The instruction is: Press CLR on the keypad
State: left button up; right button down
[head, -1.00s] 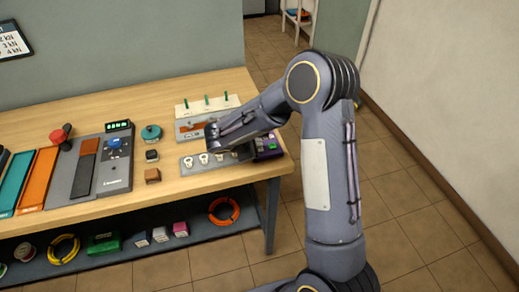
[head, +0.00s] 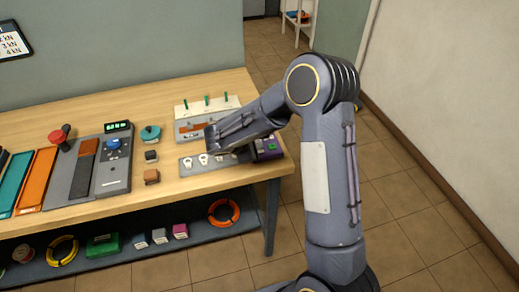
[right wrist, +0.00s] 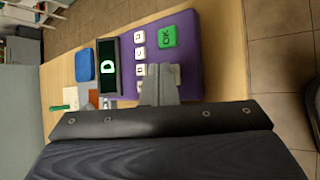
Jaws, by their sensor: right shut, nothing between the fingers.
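The purple keypad (right wrist: 190,62) stands at the right end of the bench, partly behind my right arm in the head view (head: 268,147). In the right wrist view it has a dark display (right wrist: 108,68) with a green character like a D, a column of small white keys (right wrist: 140,54) and a green OK key (right wrist: 167,37). My right gripper (right wrist: 160,75) is shut and empty, its tips over the keypad beside the OK key. The tips hide the keys under them, and I cannot read a CLR label. Whether the tips touch a key is unclear. My left gripper is out of view.
The wooden bench (head: 185,85) carries a grey strip with white round parts (head: 203,159), a board with green pegs (head: 207,105) and a blue-knobbed device (head: 114,160). A blue block (right wrist: 84,65) lies close to the keypad. Tiled floor is open to the right.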

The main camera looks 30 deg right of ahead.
jog(key=shift+f, duration=0.15)
dwell(0.3)
jog(key=shift+r+p, duration=0.3)
jog(key=shift+r, duration=0.6)
jog(key=shift+r+p, duration=1.55)
jog(key=shift+r, duration=1)
